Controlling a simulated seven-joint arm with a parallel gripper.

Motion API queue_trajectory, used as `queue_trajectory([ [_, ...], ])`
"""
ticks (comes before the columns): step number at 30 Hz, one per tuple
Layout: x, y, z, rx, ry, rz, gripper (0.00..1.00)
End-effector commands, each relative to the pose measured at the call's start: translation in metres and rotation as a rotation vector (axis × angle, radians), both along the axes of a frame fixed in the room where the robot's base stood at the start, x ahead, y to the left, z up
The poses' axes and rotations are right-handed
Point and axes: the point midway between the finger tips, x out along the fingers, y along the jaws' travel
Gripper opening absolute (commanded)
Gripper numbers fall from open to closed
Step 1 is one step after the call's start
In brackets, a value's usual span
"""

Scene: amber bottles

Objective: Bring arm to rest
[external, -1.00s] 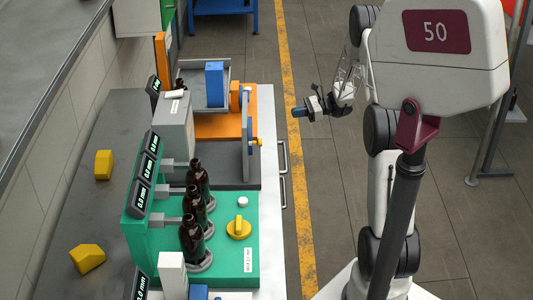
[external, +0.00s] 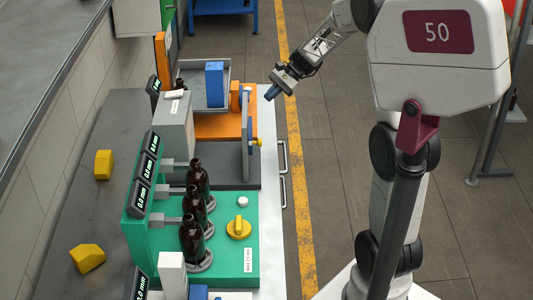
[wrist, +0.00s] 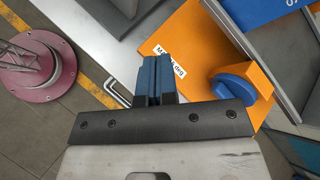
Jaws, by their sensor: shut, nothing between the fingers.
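My gripper (external: 270,93) is over the right edge of the bench, beside the orange station, at the upper middle of the external view. Its blue fingers are together with nothing between them. In the wrist view the shut blue fingers (wrist: 157,78) point toward an orange panel (wrist: 193,58) with a white label. Three amber bottles (external: 191,240) stand upright in a row on the green station (external: 235,270), well apart from my gripper. The bottles do not show in the wrist view.
The orange station carries a grey tray (external: 188,73) with a blue block (external: 214,85). A blue knob (wrist: 233,88) sits near my fingers in the wrist view. A metal handle (external: 283,190) juts from the bench front.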

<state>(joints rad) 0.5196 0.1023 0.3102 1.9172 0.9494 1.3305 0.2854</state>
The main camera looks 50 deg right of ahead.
Motion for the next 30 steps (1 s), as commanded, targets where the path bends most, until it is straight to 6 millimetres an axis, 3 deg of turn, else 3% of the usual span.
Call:
queue_trajectory([
  [15,-0.075,0.09,0.076,-0.3,-0.137,0.254,0.0],
  [30,-0.161,0.152,0.127,-0.585,-0.303,0.486,0.0],
])
